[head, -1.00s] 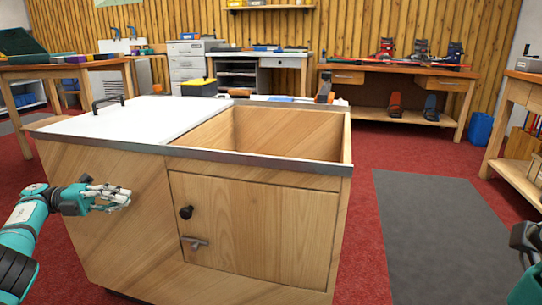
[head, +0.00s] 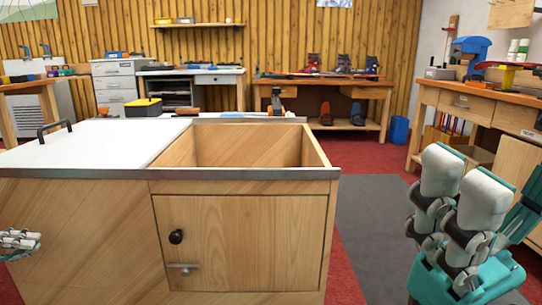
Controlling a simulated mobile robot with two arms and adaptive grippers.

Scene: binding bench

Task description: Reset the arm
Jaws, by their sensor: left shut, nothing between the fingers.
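My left gripper (head: 20,240) is at the left edge, in front of the wooden bench's front panel. Its fingers are closed together and hold nothing; its arm is mostly cut off by the frame. My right gripper (head: 462,185) stands large and close at the lower right, its pale-padded fingers pointing up. I cannot tell whether those fingers are shut or slightly apart. It appears empty. The wooden bench (head: 90,230) has a white top (head: 95,142), an open bin at the right and a closed door (head: 240,235) with a black knob.
A black handle (head: 55,130) stands on the white top. A yellow and black box (head: 143,107) is behind it. A grey floor mat (head: 370,215) lies right of the bench. A workbench (head: 470,105) with a blue tool stands at the right. Red carpet shows between them.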

